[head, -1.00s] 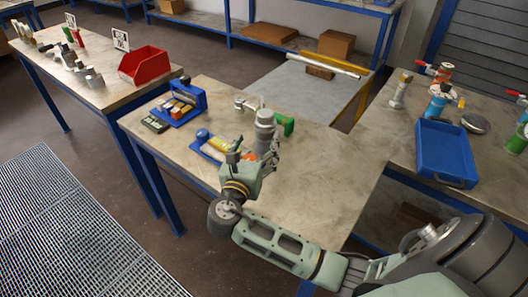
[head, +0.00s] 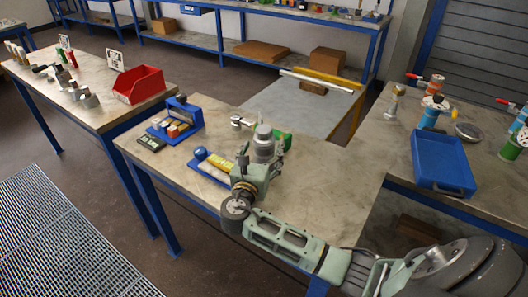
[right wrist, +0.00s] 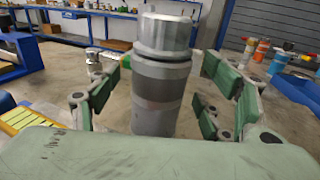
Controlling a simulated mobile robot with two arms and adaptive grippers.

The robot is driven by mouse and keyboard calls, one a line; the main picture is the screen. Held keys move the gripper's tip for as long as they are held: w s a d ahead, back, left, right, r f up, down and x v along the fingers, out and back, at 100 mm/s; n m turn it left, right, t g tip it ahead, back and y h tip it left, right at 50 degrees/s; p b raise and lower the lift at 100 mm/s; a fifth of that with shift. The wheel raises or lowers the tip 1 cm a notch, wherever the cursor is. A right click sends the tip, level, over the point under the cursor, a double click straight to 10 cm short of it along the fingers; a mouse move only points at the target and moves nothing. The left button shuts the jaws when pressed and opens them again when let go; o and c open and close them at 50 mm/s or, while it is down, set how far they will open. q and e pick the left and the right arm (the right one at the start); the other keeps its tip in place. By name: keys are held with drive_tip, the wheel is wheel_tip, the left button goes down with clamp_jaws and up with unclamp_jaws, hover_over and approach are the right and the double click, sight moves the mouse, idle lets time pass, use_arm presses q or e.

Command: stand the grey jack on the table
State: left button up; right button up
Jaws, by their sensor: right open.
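The grey jack (head: 264,138), a stout cylinder with a lighter metal top, stands upright on the middle table (head: 330,165). It also shows large in the right wrist view (right wrist: 163,90), upright between the open fingers. My right gripper (head: 262,160) is open at the jack's near side, with a finger on either side of it; gaps show between the jack and the green finger pads. The jack's foot is hidden behind the gripper's palm in the right wrist view. My left gripper is not in view.
Left of my right gripper are a blue tray (head: 208,174) with a yellow item and a blue holder (head: 183,112). A blue bin (head: 441,160) is at right. The table's right part is clear.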

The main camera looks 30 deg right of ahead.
drive_tip(key=c, duration=1.8)
drive_tip(key=shift+r, duration=0.1)
clamp_jaws()
